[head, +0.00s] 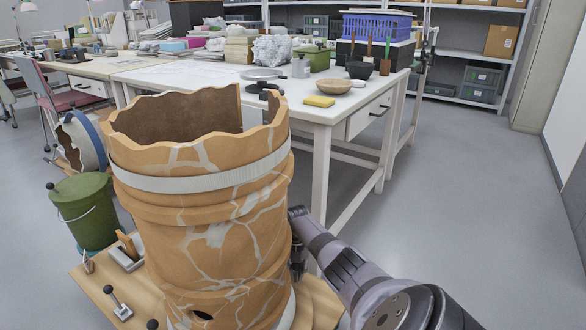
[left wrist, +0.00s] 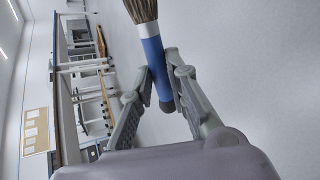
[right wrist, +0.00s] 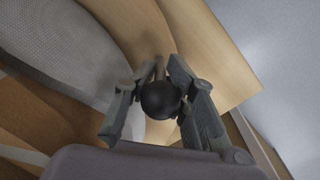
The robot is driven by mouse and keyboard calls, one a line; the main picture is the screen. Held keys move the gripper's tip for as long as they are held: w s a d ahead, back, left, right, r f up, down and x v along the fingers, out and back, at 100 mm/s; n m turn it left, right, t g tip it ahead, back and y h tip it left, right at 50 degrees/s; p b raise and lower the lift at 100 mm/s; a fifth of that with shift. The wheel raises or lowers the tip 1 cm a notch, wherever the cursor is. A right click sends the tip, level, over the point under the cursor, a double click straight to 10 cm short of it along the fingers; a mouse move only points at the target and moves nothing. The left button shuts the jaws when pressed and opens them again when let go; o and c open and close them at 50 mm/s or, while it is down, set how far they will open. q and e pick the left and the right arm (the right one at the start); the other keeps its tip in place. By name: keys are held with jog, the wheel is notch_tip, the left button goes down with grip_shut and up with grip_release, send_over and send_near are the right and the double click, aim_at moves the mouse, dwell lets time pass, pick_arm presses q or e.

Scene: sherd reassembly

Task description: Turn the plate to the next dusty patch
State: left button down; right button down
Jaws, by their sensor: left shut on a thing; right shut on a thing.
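A tall orange-brown vessel (head: 215,235), pieced together with pale seams and a jagged rim, stands on a light wooden plate (head: 318,305); its far wall has a gap. A pale band (head: 200,180) circles it below the rim. My right gripper (head: 297,262) is low at the vessel's right side, partly hidden. In the right wrist view, my right gripper (right wrist: 154,72) is shut on a black knob (right wrist: 160,100) on a thin peg beside the curved wood. My left gripper (left wrist: 157,64) is shut on a blue-handled brush (left wrist: 154,52), bristles outward. Dusty patches cannot be made out.
A green bucket (head: 85,210) stands left of the vessel. The floor at the right is clear.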

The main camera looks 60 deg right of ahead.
jog(key=shift+w+d+n+b, duration=0.35)
jog(key=shift+w+b, duration=0.3)
jog(key=shift+b, duration=0.15)
jog(key=shift+w+d+n+b, duration=0.35)
jog(key=shift+w+b, duration=0.3)
jog(key=shift+b, duration=0.1)
jog(key=shift+w+r, duration=0.15)
jog(key=shift+w, duration=0.05)
jog(key=c, duration=1.7)
grip_release()
jog(key=shift+r, duration=0.1)
jog(key=shift+o, duration=0.5)
